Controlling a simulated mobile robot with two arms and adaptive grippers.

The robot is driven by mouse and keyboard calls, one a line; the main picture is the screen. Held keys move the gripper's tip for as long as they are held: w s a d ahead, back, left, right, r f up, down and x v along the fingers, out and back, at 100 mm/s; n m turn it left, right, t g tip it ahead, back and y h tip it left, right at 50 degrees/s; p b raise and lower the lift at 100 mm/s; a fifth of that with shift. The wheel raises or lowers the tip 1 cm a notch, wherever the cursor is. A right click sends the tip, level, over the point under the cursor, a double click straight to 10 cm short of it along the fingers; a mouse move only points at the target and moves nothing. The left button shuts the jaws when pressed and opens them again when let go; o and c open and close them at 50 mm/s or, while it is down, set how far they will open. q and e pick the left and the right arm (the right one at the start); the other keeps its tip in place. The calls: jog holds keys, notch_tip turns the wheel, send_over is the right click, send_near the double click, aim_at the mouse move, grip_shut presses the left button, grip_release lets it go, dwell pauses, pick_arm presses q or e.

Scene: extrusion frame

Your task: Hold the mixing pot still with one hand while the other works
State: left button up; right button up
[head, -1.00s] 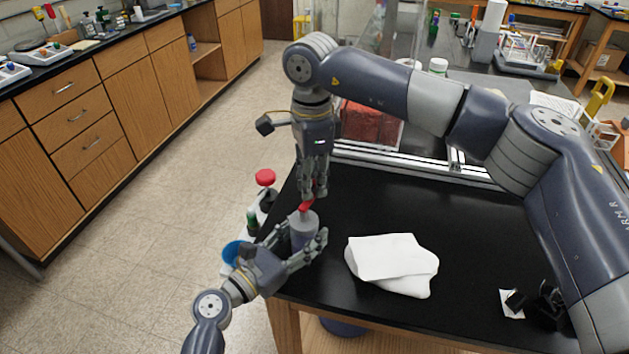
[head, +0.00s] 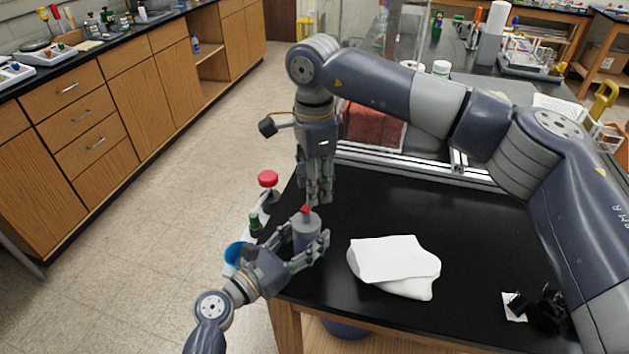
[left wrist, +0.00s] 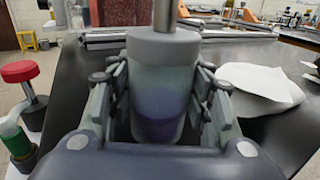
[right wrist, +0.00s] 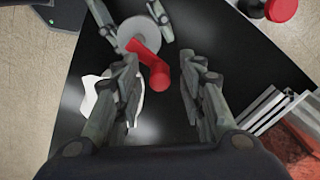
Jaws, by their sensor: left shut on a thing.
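The mixing pot (head: 306,236) is a cloudy cylinder with a grey lid, standing upright at the left corner of the black table. It fills the middle of the left wrist view (left wrist: 161,100), with purple contents low inside. My left gripper (head: 304,240) is shut around its sides. A metal rod (left wrist: 176,14) rises from the lid. The red crank handle (head: 305,210) sits on top and also shows in the right wrist view (right wrist: 150,64). My right gripper (head: 320,202) points down just above and right of the handle.
A white cloth (head: 394,264) lies right of the pot. An aluminium frame (head: 405,160) crosses behind, with a reddish block (head: 374,126).

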jog(key=shift+r, duration=0.1)
notch_tip(320, 180, up, 12)
dwell(0.4)
dwell(1.0)
notch_tip(320, 180, down, 12)
jog(key=m, duration=1.2)
jog(key=shift+a+f, duration=0.1)
jog(key=shift+f, duration=0.15)
grip_shut()
